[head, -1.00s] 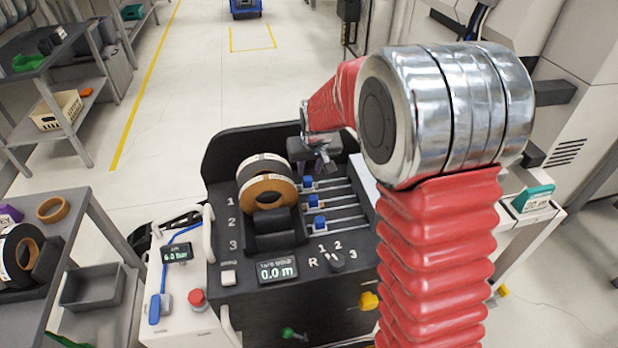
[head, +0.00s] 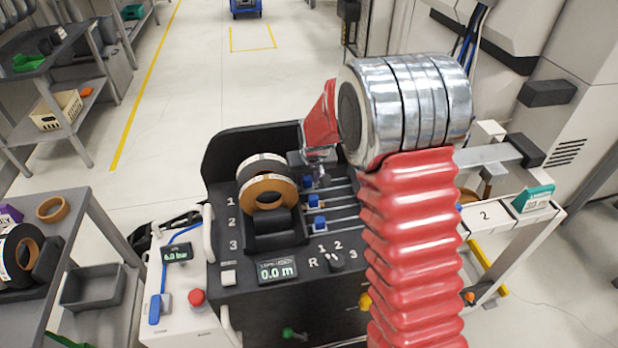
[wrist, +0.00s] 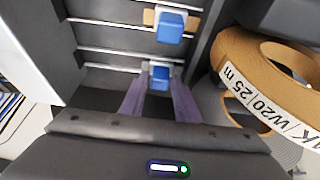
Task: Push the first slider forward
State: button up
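The panel (head: 345,243) carries three rails with blue slider knobs, beside the row numbers 1, 2 and 3. The first slider (head: 307,181) is the farthest one in the head view. My gripper (head: 317,178) is down at it. In the wrist view the first slider's blue knob (wrist: 160,77) sits between my two fingers (wrist: 160,88), which stand apart on either side of it. Whether they touch it is unclear. The second slider (wrist: 171,27), with a tan strip by it, lies beyond. The third slider (head: 319,223) is nearest in the head view.
Tape rolls, one brown (head: 270,193), stand left of the rails; the brown roll (wrist: 258,70) is close to my gripper in the wrist view. A display (head: 277,270) reads 0.0 m. A knob (head: 336,261) and a red button (head: 196,297) are nearby.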

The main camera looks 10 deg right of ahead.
grip_shut()
dwell(0.3)
send_over(337, 186)
dwell(0.5)
jog(key=shift+c, duration=0.4)
grip_release()
jog(key=shift+d, duration=0.1)
jog(key=shift+o, duration=0.6)
jog(key=shift+r, duration=0.1)
